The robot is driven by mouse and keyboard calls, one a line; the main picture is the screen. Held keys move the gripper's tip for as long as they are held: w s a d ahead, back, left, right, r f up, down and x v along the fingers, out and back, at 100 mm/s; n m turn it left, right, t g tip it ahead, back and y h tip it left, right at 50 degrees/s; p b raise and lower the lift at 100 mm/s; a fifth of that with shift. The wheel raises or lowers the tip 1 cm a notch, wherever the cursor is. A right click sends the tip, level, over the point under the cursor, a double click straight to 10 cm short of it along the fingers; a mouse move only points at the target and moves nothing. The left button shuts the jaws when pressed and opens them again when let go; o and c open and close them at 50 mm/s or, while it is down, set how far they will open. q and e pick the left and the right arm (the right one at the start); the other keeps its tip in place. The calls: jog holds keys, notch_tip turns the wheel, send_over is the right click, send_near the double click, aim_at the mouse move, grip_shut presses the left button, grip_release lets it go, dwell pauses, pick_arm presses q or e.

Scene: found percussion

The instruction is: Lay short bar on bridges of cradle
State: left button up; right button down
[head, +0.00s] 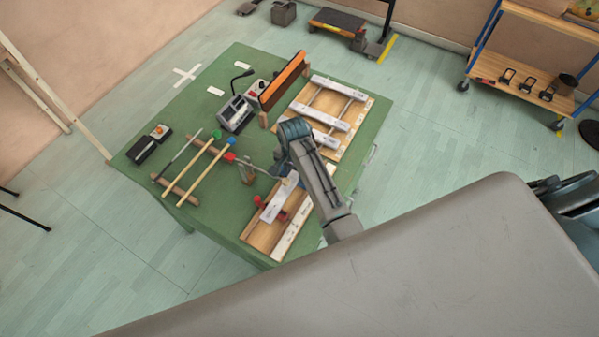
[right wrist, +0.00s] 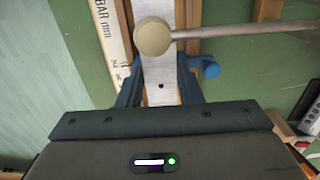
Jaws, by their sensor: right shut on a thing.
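The short silver bar (head: 272,208) is over the wooden cradle (head: 262,236) at the near end of the green table. Red pieces (head: 258,200) show beside it; the bar hides the bridges under it. My right gripper (head: 291,181) is shut on the bar, near its far end in the head view. In the right wrist view the bar (right wrist: 160,72) runs between the blue fingers of the gripper (right wrist: 158,88). I cannot tell whether the bar touches the bridges. My left gripper is not in view.
A tan mallet head (right wrist: 153,37) overlaps the bar in the right wrist view. Several bars lie on a wooden frame (head: 361,116) behind my arm. Sticks (head: 207,172) lie across rails at left. A grey device (head: 236,113) and a black box (head: 144,149) stand farther back.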

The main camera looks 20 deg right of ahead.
jog(key=shift+f, duration=0.35)
dwell(0.4)
jog(key=c, duration=0.9)
grip_release()
